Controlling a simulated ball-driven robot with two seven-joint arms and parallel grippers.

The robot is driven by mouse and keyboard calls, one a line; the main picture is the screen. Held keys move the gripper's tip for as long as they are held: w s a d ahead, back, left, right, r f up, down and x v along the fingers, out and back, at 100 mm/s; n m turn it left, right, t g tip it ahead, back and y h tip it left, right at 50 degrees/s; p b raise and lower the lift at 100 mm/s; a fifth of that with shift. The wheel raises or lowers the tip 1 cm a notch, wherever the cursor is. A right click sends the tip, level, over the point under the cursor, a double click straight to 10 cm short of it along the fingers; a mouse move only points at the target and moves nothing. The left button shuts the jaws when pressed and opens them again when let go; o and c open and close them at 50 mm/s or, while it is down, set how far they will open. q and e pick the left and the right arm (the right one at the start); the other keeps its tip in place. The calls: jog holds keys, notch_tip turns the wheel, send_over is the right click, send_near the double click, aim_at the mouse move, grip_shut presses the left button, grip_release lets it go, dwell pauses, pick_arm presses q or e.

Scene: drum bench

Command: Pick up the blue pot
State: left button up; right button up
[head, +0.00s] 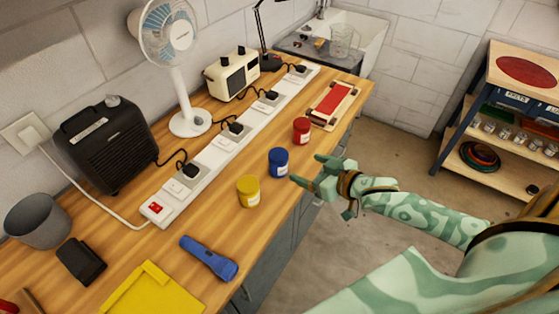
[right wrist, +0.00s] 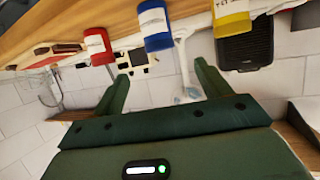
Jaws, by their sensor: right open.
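The blue pot (head: 279,163) stands upright on the wooden bench near its front edge, between a yellow pot (head: 248,191) and a red pot (head: 301,131). In the right wrist view the blue pot (right wrist: 154,24) shows beyond the fingers, between the red pot (right wrist: 98,45) and the yellow pot (right wrist: 232,20). My left gripper is not in view.
A long power strip (head: 215,155) with several plugs runs behind the pots. A fan (head: 188,123), black heater (head: 105,143) and cream box (head: 232,74) stand along the wall. A blue torch (head: 209,258) and yellow folder (head: 153,292) lie nearer.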

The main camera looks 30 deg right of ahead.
aim_at(286, 160)
jog(key=b+x, duration=0.1)
jog(key=x, duration=0.7)
jog(key=shift+d+f, duration=0.15)
jog(key=b+x, duration=0.1)
jog(key=x, duration=0.3)
jog(key=shift+w+f+b, duration=0.2)
jog(key=shift+f+b, duration=0.1)
jog(key=shift+b, duration=0.05)
jog(key=shift+w+a+f, duration=0.1)
jog(key=shift+w+a, duration=0.1)
jog(key=shift+w, duration=0.1)
jog(key=shift+s, duration=0.1)
jog(key=shift+c, duration=0.9)
jog(key=c, duration=0.9)
